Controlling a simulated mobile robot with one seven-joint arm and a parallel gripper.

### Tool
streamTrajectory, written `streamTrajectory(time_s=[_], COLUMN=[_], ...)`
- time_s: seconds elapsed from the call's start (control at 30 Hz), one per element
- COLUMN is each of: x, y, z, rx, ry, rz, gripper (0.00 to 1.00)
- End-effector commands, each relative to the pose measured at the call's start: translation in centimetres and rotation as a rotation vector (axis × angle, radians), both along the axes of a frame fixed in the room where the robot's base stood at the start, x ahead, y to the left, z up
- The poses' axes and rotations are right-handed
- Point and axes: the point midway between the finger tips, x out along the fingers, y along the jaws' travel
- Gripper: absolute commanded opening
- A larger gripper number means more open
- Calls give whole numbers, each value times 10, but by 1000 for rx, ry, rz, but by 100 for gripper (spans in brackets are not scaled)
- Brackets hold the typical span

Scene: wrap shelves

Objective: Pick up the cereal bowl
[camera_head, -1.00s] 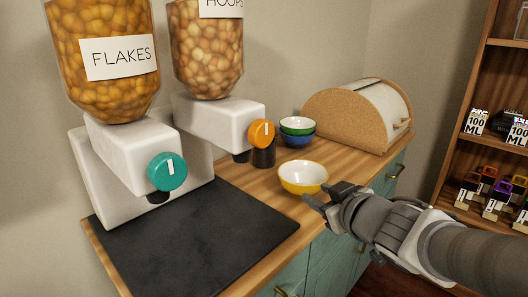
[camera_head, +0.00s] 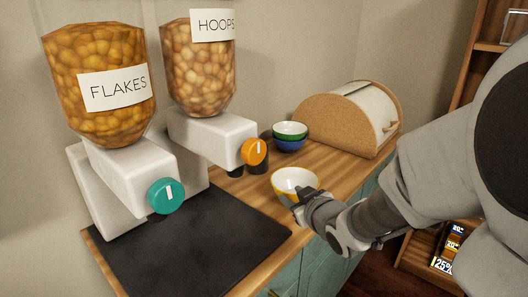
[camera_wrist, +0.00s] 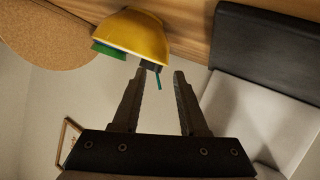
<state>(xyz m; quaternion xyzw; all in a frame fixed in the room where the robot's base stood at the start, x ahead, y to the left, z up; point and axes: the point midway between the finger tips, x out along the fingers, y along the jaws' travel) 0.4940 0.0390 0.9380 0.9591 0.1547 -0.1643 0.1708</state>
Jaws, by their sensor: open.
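The cereal bowl (camera_head: 292,181), yellow outside and white inside, stands upright on the wooden counter in front of the orange-knobbed dispenser. My gripper (camera_head: 289,199) is at its near rim and hides part of its near side. In the wrist view, which looks upside down, the yellow bowl (camera_wrist: 135,33) is at the top, beyond the fingers. There my gripper (camera_wrist: 160,73) is open, with nothing held between its fingers. The left fingertip lies close to the bowl's rim; the right fingertip is off to the bowl's side. I cannot tell whether a finger touches the bowl.
A green bowl (camera_head: 290,130) is stacked on a blue bowl (camera_head: 289,145) farther back. A cork-sided bread box (camera_head: 328,122) stands behind right. The flakes dispenser (camera_head: 125,170) and hoops dispenser (camera_head: 208,138) stand left, with a dark mat (camera_head: 190,245) in front.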

Motion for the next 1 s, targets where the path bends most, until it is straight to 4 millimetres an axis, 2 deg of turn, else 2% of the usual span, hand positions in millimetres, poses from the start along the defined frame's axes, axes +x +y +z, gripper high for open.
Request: streamTrajectory(time_s=[0.03,0.1,0.43,0.6,0.7,1.0], x=[10,20,42,65,76,81], y=[4,6,15,29,30,31], z=[-9,-12,-20,-27,-31,-31], rx=[0,1,0,1,1,0], ry=[1,0,0,0,-1,0], rz=[3,2,3,3,1,0], gripper=[43,43,43,43,43,43])
